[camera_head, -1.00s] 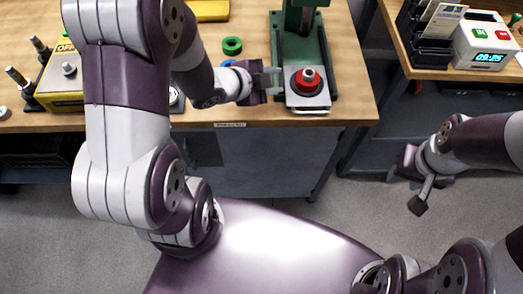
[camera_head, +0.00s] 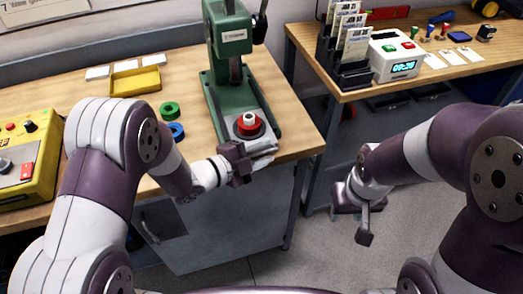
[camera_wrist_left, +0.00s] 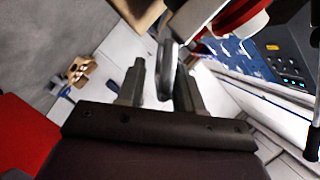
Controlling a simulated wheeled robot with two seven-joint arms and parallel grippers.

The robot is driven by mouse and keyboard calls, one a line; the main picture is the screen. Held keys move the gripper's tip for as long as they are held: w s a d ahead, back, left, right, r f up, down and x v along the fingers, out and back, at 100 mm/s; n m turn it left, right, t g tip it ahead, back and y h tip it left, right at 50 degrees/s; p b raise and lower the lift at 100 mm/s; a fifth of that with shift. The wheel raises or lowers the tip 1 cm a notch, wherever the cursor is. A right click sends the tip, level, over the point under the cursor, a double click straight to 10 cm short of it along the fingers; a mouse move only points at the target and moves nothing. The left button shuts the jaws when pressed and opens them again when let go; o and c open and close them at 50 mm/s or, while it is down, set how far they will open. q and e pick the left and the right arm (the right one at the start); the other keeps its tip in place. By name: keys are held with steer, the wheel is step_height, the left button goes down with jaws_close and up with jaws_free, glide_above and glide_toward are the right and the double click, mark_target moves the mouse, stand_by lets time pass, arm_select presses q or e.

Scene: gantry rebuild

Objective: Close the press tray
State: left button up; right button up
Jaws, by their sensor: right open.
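The green press (camera_head: 228,50) stands on the wooden bench. Its pale grey tray (camera_head: 232,131) lies at the front of the press base and carries a red ring with a white centre piece (camera_head: 248,122). My left gripper (camera_head: 260,158) is at the tray's front edge, from the left. In the left wrist view a grey handle bar (camera_wrist_left: 167,72) stands between the fingers (camera_wrist_left: 160,84), with a gap visible on the left side; the gripper looks open. My right gripper (camera_head: 355,215) is open and empty, in front of the benches over the floor.
A green ring (camera_head: 169,109) and a blue ring (camera_head: 177,131) lie left of the press, near a yellow tray (camera_head: 135,81). A yellow control box (camera_head: 28,160) is at far left. A second bench holds a card rack (camera_head: 345,60) and a clock box (camera_head: 398,57).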

mark_target(256, 138)
arm_select(q)
jaws_close()
steer(key=w, duration=0.2)
steer(key=w+a+b, duration=0.1)
steer(key=w, duration=0.1)
steer(key=shift+a+f, duration=0.1)
steer(key=shift+w+a, duration=0.1)
steer(key=shift+w, duration=0.2)
steer(key=shift+s, duration=0.1)
jaws_free()
steer(key=shift+a, duration=0.1)
